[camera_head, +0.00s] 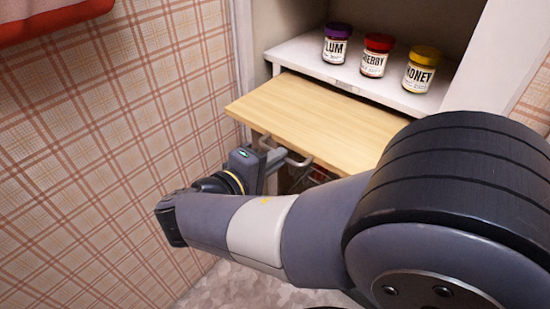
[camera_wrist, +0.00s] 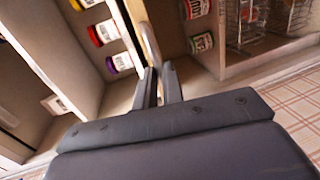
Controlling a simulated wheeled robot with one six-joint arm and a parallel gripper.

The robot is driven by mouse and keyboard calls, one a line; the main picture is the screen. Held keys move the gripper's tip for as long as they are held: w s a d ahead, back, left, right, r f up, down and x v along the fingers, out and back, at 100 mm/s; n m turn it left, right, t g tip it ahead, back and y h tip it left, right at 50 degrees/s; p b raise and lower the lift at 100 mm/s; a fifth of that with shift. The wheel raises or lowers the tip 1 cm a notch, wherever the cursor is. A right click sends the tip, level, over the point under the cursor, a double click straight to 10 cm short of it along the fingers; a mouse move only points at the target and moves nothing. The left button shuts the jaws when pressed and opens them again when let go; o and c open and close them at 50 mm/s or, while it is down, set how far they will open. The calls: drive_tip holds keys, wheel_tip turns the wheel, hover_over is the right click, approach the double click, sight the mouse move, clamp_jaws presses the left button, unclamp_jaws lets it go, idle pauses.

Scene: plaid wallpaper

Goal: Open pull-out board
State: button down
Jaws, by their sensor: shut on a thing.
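The pull-out board (camera_head: 315,117) is a light wooden slab, standing out from the cabinet below the jar shelf. A bent metal handle (camera_head: 302,161) shows under its front edge. My gripper (camera_head: 272,158) is at this front edge, shut on the handle; the exact contact is partly hidden by the fingers. In the wrist view, my gripper's two dark fingers (camera_wrist: 160,84) come close together at the end of the board, which shows nearly edge-on (camera_wrist: 147,38).
Plum, cherry and honey jars (camera_head: 374,55) stand on the white shelf (camera_head: 305,53) above the board. Plaid wall (camera_head: 110,110) is on the left. In the wrist view, other jars (camera_wrist: 201,42) and a wire basket (camera_wrist: 244,22) are in the compartment across the board.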

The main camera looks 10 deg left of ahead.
drive_tip(key=c, duration=1.5)
unclamp_jaws()
drive_tip(key=p+v, duration=0.2)
drive_tip(key=v, duration=0.8)
drive_tip(key=shift+s+a+r, duration=0.1)
drive_tip(key=shift+s+a, duration=0.1)
drive_tip(key=shift+s, duration=0.15)
drive_tip(key=b+x, duration=0.2)
drive_tip(key=x, duration=1)
drive_tip(key=shift+r, duration=0.1)
